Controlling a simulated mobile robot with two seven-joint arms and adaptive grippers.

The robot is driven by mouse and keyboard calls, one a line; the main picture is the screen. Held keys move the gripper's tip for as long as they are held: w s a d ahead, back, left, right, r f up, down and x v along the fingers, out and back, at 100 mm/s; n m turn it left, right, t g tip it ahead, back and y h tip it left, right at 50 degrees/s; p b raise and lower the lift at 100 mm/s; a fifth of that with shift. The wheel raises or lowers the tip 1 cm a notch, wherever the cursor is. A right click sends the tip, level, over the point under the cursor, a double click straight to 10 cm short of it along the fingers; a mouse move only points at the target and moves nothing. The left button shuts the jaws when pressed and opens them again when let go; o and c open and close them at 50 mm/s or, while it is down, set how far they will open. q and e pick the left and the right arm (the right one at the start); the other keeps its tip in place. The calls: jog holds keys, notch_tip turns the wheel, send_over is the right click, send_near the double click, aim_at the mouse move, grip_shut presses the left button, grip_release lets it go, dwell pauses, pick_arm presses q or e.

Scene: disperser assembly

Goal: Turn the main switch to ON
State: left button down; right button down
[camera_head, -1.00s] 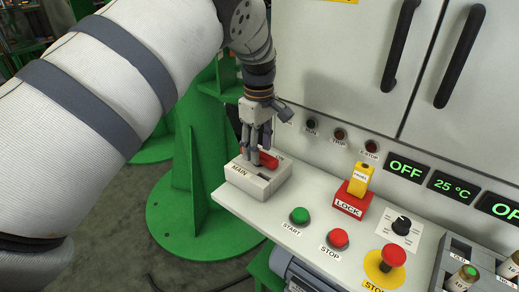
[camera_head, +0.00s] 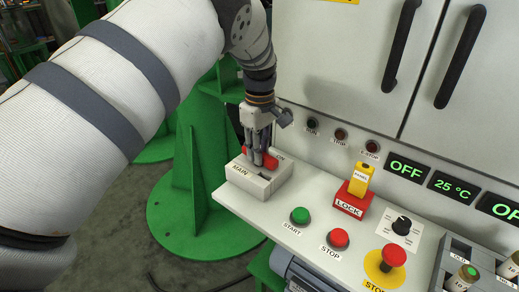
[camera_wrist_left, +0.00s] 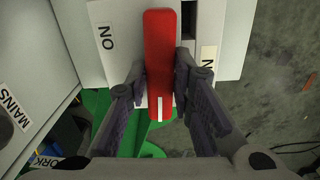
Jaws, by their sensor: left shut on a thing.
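The main switch is a pale box (camera_head: 251,186) labelled MAIN at the left end of the control panel, with a red handle (camera_head: 271,161) on top. My left gripper (camera_head: 262,161) points down over the box and is shut on the handle, partly hiding it in the head view. In the left wrist view, the red handle (camera_wrist_left: 161,50), with a white mark at its near end, lies between the two fingers of the gripper (camera_wrist_left: 161,78). My right gripper is not in view.
Right of the switch on the panel are a green START button (camera_head: 299,215), a red STOP button (camera_head: 338,238), a red LOCK block (camera_head: 350,199) with a yellow top, and a red emergency button (camera_head: 392,256). A cabinet wall (camera_head: 330,60) rises close behind.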

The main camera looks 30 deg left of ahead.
pick_arm(q)
jog(key=m, duration=0.4)
jog(key=shift+r, duration=0.1)
jog(key=m, duration=0.4)
jog(key=shift+m+p, duration=0.3)
jog(key=shift+p, duration=0.1)
jog(key=m, duration=0.4)
jog(key=shift+m, duration=2.3)
jog(key=c, duration=1.4)
grip_release()
